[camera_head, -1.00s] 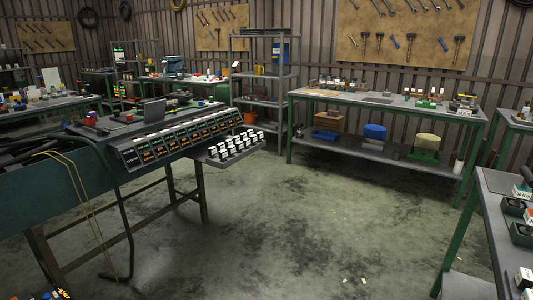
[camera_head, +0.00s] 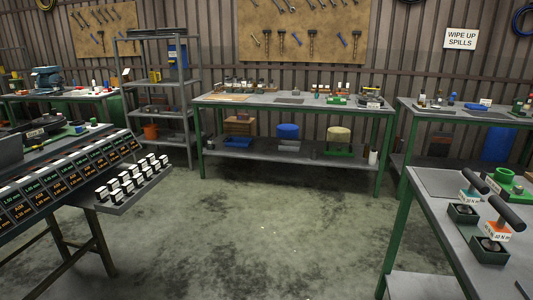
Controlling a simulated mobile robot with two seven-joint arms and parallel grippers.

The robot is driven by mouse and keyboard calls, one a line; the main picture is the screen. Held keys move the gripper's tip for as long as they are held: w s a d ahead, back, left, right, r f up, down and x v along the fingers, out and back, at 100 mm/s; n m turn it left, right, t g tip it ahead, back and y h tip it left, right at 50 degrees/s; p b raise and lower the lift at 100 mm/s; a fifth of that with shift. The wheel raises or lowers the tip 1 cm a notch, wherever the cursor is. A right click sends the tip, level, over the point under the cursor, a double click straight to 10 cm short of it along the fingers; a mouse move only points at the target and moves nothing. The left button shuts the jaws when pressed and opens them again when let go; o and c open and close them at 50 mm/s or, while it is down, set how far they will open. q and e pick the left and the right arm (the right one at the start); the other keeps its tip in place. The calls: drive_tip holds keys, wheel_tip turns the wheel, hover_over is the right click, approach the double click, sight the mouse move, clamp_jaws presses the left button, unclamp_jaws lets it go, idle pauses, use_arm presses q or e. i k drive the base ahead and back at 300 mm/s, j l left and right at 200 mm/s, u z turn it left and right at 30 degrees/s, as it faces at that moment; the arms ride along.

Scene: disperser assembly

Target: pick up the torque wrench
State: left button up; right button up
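Two T-handled tools that look like torque wrenches stand upright in dark square holders on the grey-topped table at the right. The farther torque wrench (camera_head: 474,181) has a black handle and a teal and white labelled body. The nearer torque wrench (camera_head: 507,213) has a black handle and an orange and white labelled body. The labels are too small to read surely. Neither of my grippers is in view.
The right table (camera_head: 428,238) has green legs and carries a green fixture (camera_head: 508,182). A long workbench (camera_head: 235,98) stands at the back wall. A bench with label panels (camera_head: 60,185) is at the left. The concrete floor (camera_head: 250,230) between is clear.

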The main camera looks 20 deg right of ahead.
sight(497, 231)
drive_tip(key=i+j+z, duration=0.1)
drive_tip(key=i+z, duration=0.25)
drive_tip(key=i, duration=0.8)
drive_tip(key=i+j+z, duration=0.1)
drive_tip(key=i+z, duration=0.3)
drive_tip(key=i, duration=0.8)
drive_tip(key=i+z, duration=0.15)
drive_tip(key=z, duration=0.2)
drive_tip(key=i+z, duration=0.1)
drive_tip(key=z, duration=0.25)
drive_tip(key=i+j+z, duration=0.1)
drive_tip(key=z, duration=1.55)
